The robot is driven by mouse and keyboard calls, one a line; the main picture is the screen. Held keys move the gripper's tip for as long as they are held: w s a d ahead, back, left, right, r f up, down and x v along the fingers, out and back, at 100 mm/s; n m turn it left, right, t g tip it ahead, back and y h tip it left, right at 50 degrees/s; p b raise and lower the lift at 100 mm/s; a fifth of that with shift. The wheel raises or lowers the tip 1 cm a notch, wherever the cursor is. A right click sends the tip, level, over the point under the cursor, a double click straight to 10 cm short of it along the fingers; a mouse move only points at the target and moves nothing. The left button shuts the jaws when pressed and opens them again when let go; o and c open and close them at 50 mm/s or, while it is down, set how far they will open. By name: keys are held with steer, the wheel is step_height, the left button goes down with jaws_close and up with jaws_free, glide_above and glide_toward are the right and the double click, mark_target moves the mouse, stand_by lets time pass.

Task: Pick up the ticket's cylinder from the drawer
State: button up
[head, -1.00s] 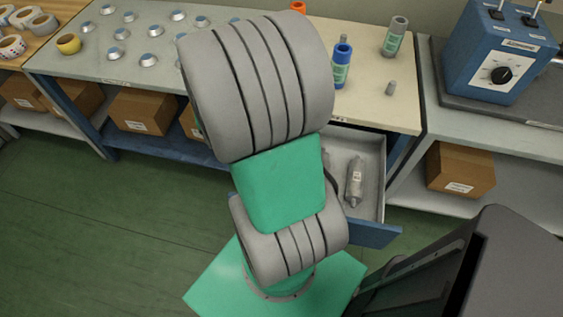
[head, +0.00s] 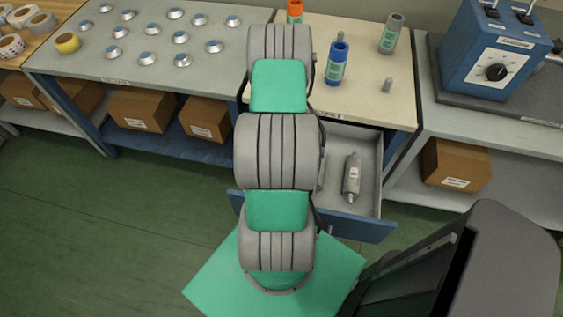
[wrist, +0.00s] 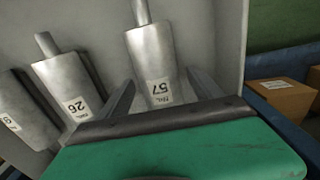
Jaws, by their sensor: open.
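The open drawer (head: 368,205) holds grey metal cylinders with narrow necks and white labels. In the wrist view, the cylinder labelled 57 (wrist: 152,52) lies ahead of my gripper (wrist: 160,78), its label end between the two open fingers. The cylinder labelled 26 (wrist: 68,85) lies to the left, outside the left finger. A third cylinder (wrist: 22,112) is at the left edge, its label only partly readable. In the head view, one cylinder (head: 352,178) shows in the drawer; my arm hides much of the drawer and my gripper. No ticket is visible.
Above the drawer, the bench carries a blue cylinder (head: 337,65), a grey cylinder (head: 391,35) and a small grey piece (head: 387,86). A blue control box (head: 492,58) stands right. Cardboard boxes (head: 458,165) sit on shelves below. Green floor is open at left.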

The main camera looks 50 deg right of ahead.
steer(key=shift+c, duration=0.2)
jaws_close()
stand_by(0.5)
